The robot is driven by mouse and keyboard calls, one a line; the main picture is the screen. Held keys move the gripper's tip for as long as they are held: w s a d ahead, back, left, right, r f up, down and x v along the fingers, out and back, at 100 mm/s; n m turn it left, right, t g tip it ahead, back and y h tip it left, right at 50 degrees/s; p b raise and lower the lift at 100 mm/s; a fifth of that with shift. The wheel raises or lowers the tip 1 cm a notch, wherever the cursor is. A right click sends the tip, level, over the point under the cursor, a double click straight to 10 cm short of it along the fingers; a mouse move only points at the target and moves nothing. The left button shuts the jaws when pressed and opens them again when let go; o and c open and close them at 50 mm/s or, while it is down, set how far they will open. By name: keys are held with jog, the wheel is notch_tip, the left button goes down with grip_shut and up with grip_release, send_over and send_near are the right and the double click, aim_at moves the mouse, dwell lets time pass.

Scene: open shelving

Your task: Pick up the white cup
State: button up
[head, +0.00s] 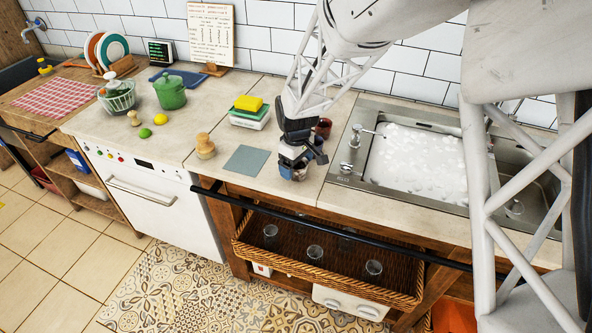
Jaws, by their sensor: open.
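My gripper (302,161) is open, pointing down over the front part of the counter, left of the sink. A small cup-like thing (288,172) shows in part right below and between the fingers; it looks bluish and pale. I cannot tell whether it is the white cup, or whether the fingers touch it. A dark red cup (324,127) stands behind and to the right of the gripper, partly hidden by it. No plainly white cup shows clearly elsewhere.
A grey-blue mat (245,160) and a wooden shaker (205,146) lie left of the gripper. The foamy sink (412,165) is at right. A wicker basket (330,260) with glasses is below the counter, behind a black rail (350,243).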

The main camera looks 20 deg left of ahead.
dwell(0.5)
jog(key=c, duration=1)
jog(key=shift+c, duration=0.2)
jog(key=shift+r, duration=0.15)
jog(key=shift+r, duration=1.5)
jog(key=shift+s+d+r, duration=0.15)
jog(key=shift+s+d, duration=0.05)
jog(key=shift+s, duration=0.1)
jog(key=s+d+r, duration=0.1)
jog(key=s+d, duration=0.7)
jog(key=s, duration=0.4)
jog(key=shift+s+d+r, duration=0.2)
jog(key=shift+s+d, duration=0.05)
jog(key=shift+d, duration=0.15)
